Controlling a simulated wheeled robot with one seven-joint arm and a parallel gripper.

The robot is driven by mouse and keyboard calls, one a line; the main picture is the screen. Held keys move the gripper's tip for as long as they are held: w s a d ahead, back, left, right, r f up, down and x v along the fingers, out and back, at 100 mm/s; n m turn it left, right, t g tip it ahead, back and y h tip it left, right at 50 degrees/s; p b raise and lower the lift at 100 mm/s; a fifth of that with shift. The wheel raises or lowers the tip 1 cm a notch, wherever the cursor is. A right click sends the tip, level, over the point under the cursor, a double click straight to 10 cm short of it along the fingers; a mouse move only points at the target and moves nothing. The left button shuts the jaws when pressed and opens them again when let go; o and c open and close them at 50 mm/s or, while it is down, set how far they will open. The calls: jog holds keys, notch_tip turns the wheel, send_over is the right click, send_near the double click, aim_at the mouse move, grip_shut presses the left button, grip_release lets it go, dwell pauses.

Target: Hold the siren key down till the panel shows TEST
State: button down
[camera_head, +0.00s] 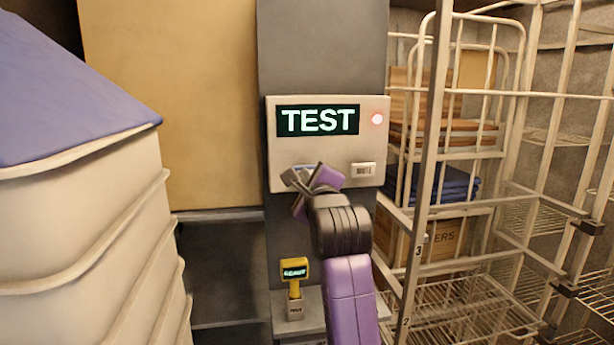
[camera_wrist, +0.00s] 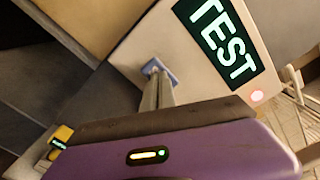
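The pale wall panel (camera_head: 280,150) has a dark display (camera_head: 318,120) reading TEST in bright letters. In the wrist view, the display (camera_wrist: 216,40) and the light (camera_wrist: 256,96) also show. My gripper (camera_head: 292,178) is at the panel's lower left. Its fingers (camera_wrist: 155,78) look shut together, with nothing held between them. Their tips meet a small blue-grey key (camera_wrist: 152,65) on the panel; its label is hidden, and how far it is pressed I cannot tell. A small white labelled key (camera_head: 362,170) sits to the right, clear of my gripper.
A yellow device with a lit screen (camera_head: 294,268) stands on a grey ledge below the panel. A white wire rack cart (camera_head: 430,150) with boxes and blue folded items is close on the right. A large white ribbed stack with a blue top (camera_head: 80,210) fills the left.

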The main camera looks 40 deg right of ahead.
jog(key=v, duration=0.7)
dwell(0.5)
dwell(0.5)
jog(key=a+r+n+t, duration=0.4)
jog(key=n, duration=0.6)
jog(key=s+a+f+n+t+y, duration=0.1)
jog(key=s+a+f+n+y, duration=0.3)
jog(key=f+n, duration=0.3)
jog(key=s+a+f+n+t+y, duration=0.1)
jog(key=s+a+f+n, duration=0.3)
jog(key=a+f+n, duration=0.25)
jog(key=s+a+f+n+g+y, duration=0.1)
jog(key=s+a+f+n+g, duration=0.1)
jog(key=s+f, duration=0.5)
jog(key=s+a+f+n+g+y, duration=0.2)
jog(key=s+f, duration=0.5)
jog(key=s, duration=0.6)
jog(key=s+a+f+n+g+y, duration=0.2)
jog(key=s+a+f, duration=0.3)
jog(key=s, duration=0.5)
notch_tip(320, 180, down, 3)
jog(key=shift+s+a+r+n, duration=0.1)
jog(key=shift+s+a+n, duration=0.1)
jog(key=shift+n, duration=0.45)
